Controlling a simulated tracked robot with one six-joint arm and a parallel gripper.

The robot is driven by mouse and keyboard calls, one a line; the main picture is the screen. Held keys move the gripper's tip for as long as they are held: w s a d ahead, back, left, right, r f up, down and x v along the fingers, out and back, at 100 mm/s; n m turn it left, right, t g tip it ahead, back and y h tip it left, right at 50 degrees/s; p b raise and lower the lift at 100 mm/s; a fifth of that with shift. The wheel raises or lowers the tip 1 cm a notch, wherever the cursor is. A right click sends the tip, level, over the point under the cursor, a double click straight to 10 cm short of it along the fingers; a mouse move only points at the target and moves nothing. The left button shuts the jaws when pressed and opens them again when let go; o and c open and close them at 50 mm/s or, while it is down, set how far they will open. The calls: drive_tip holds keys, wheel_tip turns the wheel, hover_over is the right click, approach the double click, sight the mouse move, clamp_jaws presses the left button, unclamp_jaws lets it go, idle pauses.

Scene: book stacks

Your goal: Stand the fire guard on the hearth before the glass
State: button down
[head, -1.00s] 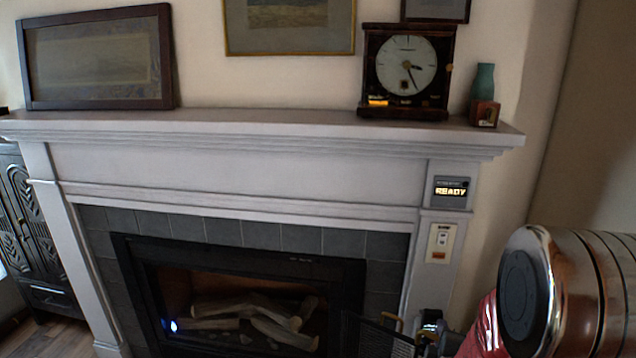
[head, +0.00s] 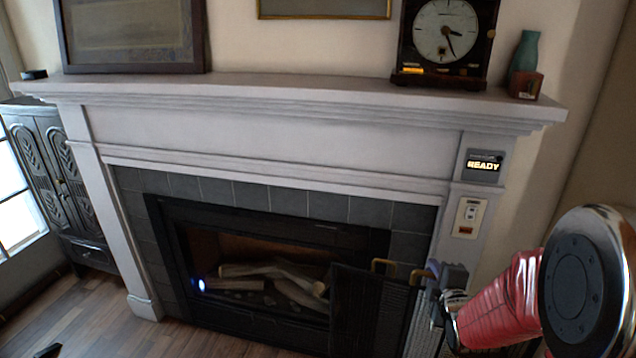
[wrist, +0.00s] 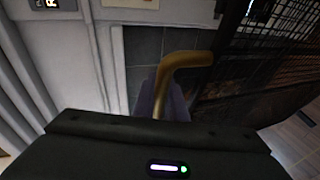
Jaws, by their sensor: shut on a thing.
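The fire guard (head: 362,308) is a dark mesh screen with brass handles, upright in front of the right part of the fireplace glass (head: 232,249). In the wrist view, its mesh (wrist: 268,62) is at upper right, and a bent brass handle (wrist: 186,64) runs down to my gripper (wrist: 168,104). In the head view, my gripper (head: 440,280) is at the guard's right end, shut on the handle. The guard's lower edge is cut off by the frame, so I cannot tell whether it touches the hearth. Logs and a small blue-white light show behind the glass.
The white mantel (head: 300,90) carries a clock (head: 447,35), a green vase (head: 526,52) and a picture frame. A dark cabinet (head: 62,180) stands left.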

drive_tip(key=a, duration=0.7)
drive_tip(key=shift+r, duration=0.15)
drive_tip(key=shift+w+d, duration=0.1)
drive_tip(key=shift+d, duration=0.05)
idle(0.3)
